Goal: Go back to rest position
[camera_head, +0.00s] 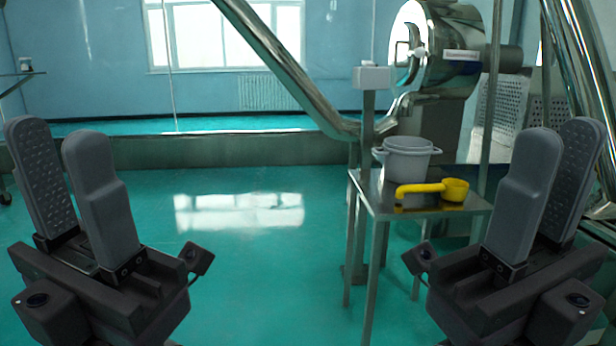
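My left gripper (57,134) is at the left of the head view, fingers pointing up, with a gap between them. It is open and empty. My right gripper (562,132) is at the right, also fingers up. Its near finger partly covers the far one, but the tips stand apart; it looks open and empty. Neither gripper touches anything. A yellow scoop (440,189) and a grey-white pot (406,158) rest on a small metal table between the grippers, further away and nearer the right one.
The small metal table (380,201) stands right of centre. Behind it is a large steel machine (447,60) with a grey box (372,77) on a post. A thick shiny pipe (290,75) slants down from the top. The green floor (260,270) in the middle is clear.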

